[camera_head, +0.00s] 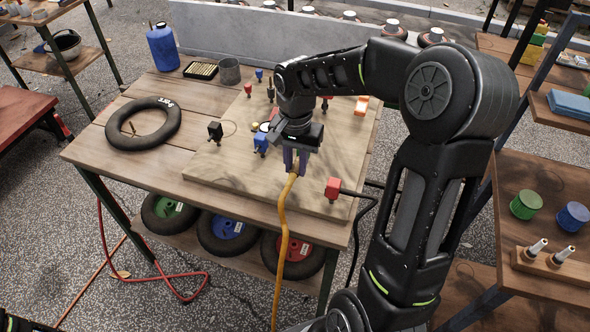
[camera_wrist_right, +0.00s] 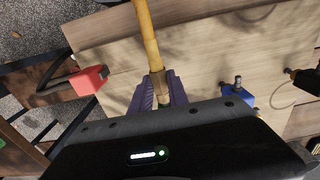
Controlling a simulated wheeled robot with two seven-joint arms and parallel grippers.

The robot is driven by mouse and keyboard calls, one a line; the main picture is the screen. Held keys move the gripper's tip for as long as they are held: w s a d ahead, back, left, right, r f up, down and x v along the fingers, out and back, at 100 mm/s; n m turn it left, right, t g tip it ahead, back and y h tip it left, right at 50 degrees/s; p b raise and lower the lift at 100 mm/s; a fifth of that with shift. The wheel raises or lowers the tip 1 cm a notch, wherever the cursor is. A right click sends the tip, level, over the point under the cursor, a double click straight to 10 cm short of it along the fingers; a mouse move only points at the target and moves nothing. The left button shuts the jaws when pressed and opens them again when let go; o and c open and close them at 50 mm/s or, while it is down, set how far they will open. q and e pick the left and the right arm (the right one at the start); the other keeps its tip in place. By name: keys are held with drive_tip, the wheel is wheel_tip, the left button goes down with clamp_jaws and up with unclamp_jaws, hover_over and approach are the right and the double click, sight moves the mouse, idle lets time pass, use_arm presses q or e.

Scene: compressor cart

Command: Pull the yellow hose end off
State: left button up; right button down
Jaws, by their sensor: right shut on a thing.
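The yellow hose (camera_head: 283,225) hangs over the front edge of the wooden board (camera_head: 225,172) and down past the table. My right gripper (camera_head: 295,170) is shut on the hose end, above the board's front part. In the right wrist view the purple fingers (camera_wrist_right: 158,92) close on both sides of the hose end, and the yellow hose (camera_wrist_right: 147,35) runs away from them. A bit of green shows between the fingers; whether the end sits on a fitting is hidden. My left gripper is not in view.
A red connector block (camera_head: 333,188) with a black cable is right of my gripper. A blue block (camera_head: 261,140) and a black block (camera_head: 215,131) stand left of it. A black inner tube (camera_head: 143,123) lies on the table's left. A shelf (camera_head: 540,205) stands right.

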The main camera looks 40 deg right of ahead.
drive_tip(key=shift+a, duration=0.1)
idle(0.3)
drive_tip(key=shift+s+a+b, duration=0.4)
drive_tip(key=shift+s+a, duration=0.45)
drive_tip(key=shift+a, duration=0.35)
drive_tip(key=shift+s+a+b, duration=0.35)
drive_tip(key=shift+s+a, duration=0.5)
drive_tip(key=shift+a, duration=0.3)
wheel_tip(320, 180, up, 5)
drive_tip(key=p, duration=0.3)
drive_tip(key=shift+p, duration=0.35)
